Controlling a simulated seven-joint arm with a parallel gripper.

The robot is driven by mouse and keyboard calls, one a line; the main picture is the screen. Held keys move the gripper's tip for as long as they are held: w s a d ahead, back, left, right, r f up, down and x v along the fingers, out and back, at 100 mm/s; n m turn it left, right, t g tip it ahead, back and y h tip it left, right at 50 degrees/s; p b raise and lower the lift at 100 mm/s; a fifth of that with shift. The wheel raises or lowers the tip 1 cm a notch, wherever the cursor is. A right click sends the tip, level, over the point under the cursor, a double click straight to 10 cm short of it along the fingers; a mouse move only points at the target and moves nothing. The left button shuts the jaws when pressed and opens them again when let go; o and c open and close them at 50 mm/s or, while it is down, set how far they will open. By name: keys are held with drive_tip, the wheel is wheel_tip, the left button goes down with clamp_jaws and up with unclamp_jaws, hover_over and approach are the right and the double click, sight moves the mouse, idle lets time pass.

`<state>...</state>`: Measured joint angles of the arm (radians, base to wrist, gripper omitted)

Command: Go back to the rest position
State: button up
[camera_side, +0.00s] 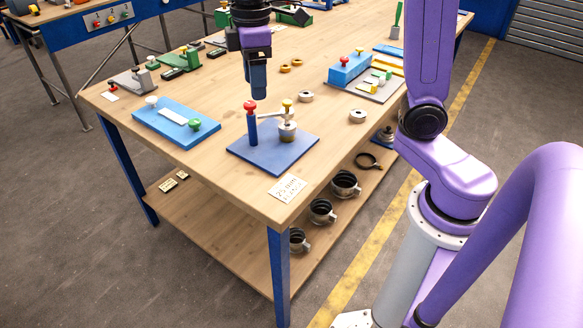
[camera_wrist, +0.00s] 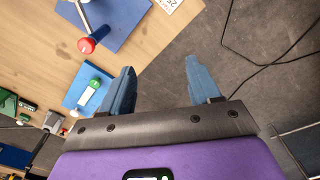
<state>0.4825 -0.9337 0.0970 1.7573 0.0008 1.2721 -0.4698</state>
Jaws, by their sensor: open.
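My gripper (camera_side: 258,94) hangs above the wooden table (camera_side: 205,85), in front of my view of its middle, with its fingers pointing down. In the wrist view my gripper (camera_wrist: 161,76) is open, its two blue fingers well apart. Nothing is between them; grey floor and the table edge show past them. In the side view the fingers appear just behind and above a red-knobbed blue post (camera_side: 251,125) on a blue plate (camera_side: 265,158). The red knob (camera_wrist: 86,45) also shows in the wrist view, left of the fingers and apart from them.
A metal fitting with a yellow knob (camera_side: 287,104) stands on the same plate. A tray (camera_side: 368,90) with a blue block is at right. Black-lined rings (camera_side: 345,183) sit on the lower shelf.

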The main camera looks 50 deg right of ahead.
drive_tip(key=s+d+f+n, duration=0.1)
drive_tip(key=s+f, duration=0.3)
drive_tip(key=s, duration=0.8)
drive_tip(key=s+d+f+n, duration=0.1)
drive_tip(key=s+f, duration=0.4)
drive_tip(key=s, duration=0.7)
drive_tip(key=shift+s+d, duration=0.3)
